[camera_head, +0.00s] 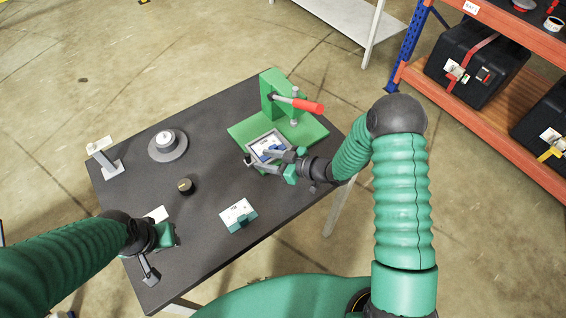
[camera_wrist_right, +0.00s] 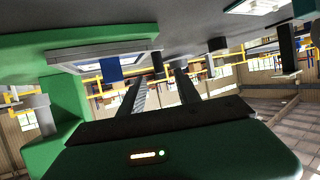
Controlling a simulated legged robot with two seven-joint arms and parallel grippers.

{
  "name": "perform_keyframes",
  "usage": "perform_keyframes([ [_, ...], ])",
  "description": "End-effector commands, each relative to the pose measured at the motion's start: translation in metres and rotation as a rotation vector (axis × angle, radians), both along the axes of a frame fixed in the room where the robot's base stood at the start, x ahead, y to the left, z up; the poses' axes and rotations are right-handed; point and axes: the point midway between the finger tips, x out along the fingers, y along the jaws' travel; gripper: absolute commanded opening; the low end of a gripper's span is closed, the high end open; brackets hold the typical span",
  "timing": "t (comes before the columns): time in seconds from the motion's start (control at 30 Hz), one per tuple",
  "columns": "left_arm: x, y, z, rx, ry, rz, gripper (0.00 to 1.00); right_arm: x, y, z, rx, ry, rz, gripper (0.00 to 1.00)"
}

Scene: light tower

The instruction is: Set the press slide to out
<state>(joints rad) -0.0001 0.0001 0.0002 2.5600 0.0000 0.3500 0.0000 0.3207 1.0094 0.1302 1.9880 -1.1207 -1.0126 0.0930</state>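The press is green, with a red-tipped lever (camera_head: 308,105) and a green base plate (camera_head: 308,131), at the far right of the dark table. The slide, a light grey square tray (camera_head: 258,140) with a blue piece (camera_head: 272,149) on it, sits at the base's near side. It also shows in the right wrist view (camera_wrist_right: 85,56). My right gripper (camera_head: 261,160) is at the slide's near edge, fingers apart. In the right wrist view a small dark post (camera_wrist_right: 158,66) appears between the fingertips; contact cannot be told. My left gripper (camera_head: 164,238) is over the table's near left; its fingertips are unclear.
The table (camera_head: 210,160) also holds a round grey disc (camera_head: 168,146), a small dark knob (camera_head: 185,186), a white-and-green box (camera_head: 238,215) and a grey stand (camera_head: 105,160). Orange shelving (camera_head: 450,100) with black cases stands at right. The table's middle is mostly clear.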

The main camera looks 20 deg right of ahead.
Motion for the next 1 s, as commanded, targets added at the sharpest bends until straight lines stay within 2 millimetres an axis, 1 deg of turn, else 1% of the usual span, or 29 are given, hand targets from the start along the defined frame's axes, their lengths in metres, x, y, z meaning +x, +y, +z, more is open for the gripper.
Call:
perform_keyframes([
  [0.03, 0.000, 0.000, -0.003, 0.000, 0.000, 0.000, 0.36, -0.009, -0.011, 0.005, -0.002, -0.001, -0.002, 0.40],
  [0.2, 0.000, 0.000, -0.006, 0.000, 0.000, 0.000, 0.36, -0.037, -0.039, 0.022, -0.001, -0.001, -0.001, 0.40],
  [0.3, 0.000, 0.000, -0.007, 0.000, 0.000, 0.000, 0.36, -0.047, -0.049, 0.029, -0.002, -0.001, 0.001, 0.40],
  [0.4, 0.000, 0.000, -0.007, 0.000, 0.000, 0.000, 0.36, -0.052, -0.054, 0.032, -0.001, -0.001, 0.002, 0.40],
  [0.87, 0.000, 0.000, -0.007, 0.000, 0.000, 0.000, 0.36, -0.054, -0.055, 0.033, -0.002, 0.000, 0.002, 0.40],
  [0.97, 0.000, 0.000, -0.007, 0.000, 0.000, 0.000, 0.36, -0.046, -0.061, 0.034, -0.064, 0.020, -0.043, 0.40],
  [1.0, 0.000, 0.000, -0.007, 0.000, 0.000, 0.000, 0.36, -0.041, -0.068, 0.036, -0.121, 0.041, -0.089, 0.40],
])
